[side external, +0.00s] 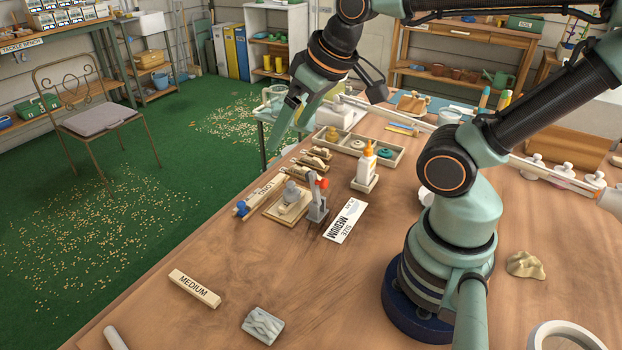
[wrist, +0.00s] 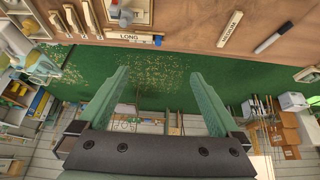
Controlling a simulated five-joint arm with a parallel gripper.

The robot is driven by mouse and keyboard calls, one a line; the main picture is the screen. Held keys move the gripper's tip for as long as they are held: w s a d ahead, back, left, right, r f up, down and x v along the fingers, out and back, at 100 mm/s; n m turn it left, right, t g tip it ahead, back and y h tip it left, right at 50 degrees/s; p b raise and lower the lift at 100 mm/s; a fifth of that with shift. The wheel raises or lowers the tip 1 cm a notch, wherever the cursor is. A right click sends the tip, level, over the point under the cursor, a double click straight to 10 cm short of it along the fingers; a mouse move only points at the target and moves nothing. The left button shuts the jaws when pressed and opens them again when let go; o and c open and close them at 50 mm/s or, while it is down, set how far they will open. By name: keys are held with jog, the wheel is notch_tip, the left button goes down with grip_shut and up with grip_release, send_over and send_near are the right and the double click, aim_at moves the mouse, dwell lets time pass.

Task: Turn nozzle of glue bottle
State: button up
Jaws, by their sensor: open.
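The glue bottle (side external: 367,166) is white with an orange nozzle (side external: 368,148). It stands upright on a small pale base on the workbench, in front of the divided tray. My gripper (side external: 286,138) is open and empty, up and to the left of the bottle, near the bench's far left edge. In the wrist view, my gripper (wrist: 160,73) shows both fingers spread apart, with the green floor beyond them and nothing between them. I cannot make out the glue bottle in the wrist view.
A small vise-like fixture (side external: 317,198) with a red knob and several wooden pieces (side external: 311,162) lie left of the bottle. A divided tray (side external: 345,147) is behind it. A "MEDIUM" block (side external: 194,288) and grey block (side external: 263,325) lie in front; bench between is mostly clear.

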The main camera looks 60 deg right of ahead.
jog(key=shift+d, duration=0.15)
jog(key=c, duration=0.5)
jog(key=d+g, duration=0.1)
jog(key=d, duration=0.4)
jog(key=d+g, duration=0.1)
jog(key=d, duration=0.4)
jog(key=d+f+m+g+h, duration=0.1)
jog(key=d, duration=0.3)
jog(key=shift+w+d, duration=0.1)
jog(key=shift+d, duration=0.3)
jog(key=g+y, duration=0.1)
jog(key=g, duration=0.2)
send_over(369, 143)
notch_tip(369, 143, down, 2)
jog(key=f, duration=0.1)
jog(key=shift+m, duration=0.4)
jog(key=f, duration=1.1)
jog(key=shift+d+f, duration=0.2)
jog(key=shift+f, duration=0.05)
grip_shut()
